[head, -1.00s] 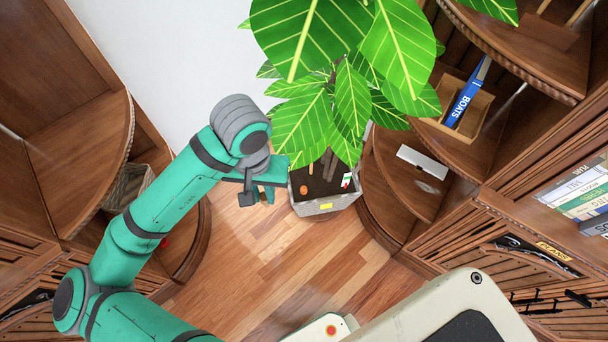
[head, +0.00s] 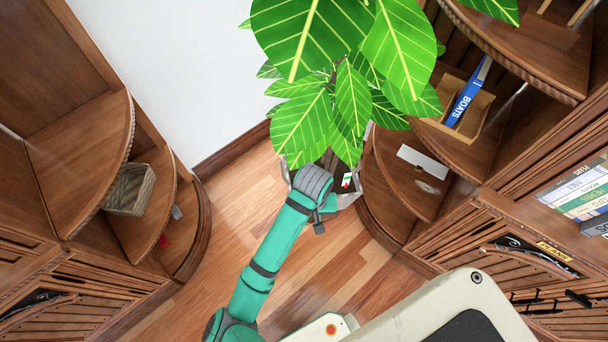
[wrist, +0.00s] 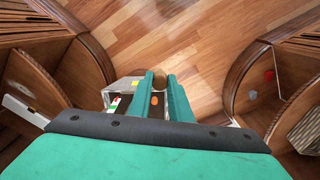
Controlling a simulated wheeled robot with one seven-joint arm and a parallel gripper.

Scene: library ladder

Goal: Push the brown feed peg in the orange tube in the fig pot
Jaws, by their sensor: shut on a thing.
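The fig pot (head: 350,197), a grey planter with dark soil, stands on the floor under the large green leaves of the fig (head: 345,95). In the head view my wrist covers the pot's left part and hides my fingertips. In the wrist view the pot (wrist: 123,86) lies behind my gripper (wrist: 161,78). The gripper is shut on a brown round-ended thing, seemingly the brown feed peg (wrist: 160,79), held between the fingertips. The orange tube (wrist: 154,99) shows as a small orange spot in the pot between the fingers. Whether the peg touches the tube cannot be told.
A curved wooden shelf (head: 395,185) stands close to the pot's right. Another shelf unit with a wicker basket (head: 130,190) is at left. A white-red-green label (head: 347,181) stands in the pot. The wooden floor (head: 235,205) left of the pot is clear.

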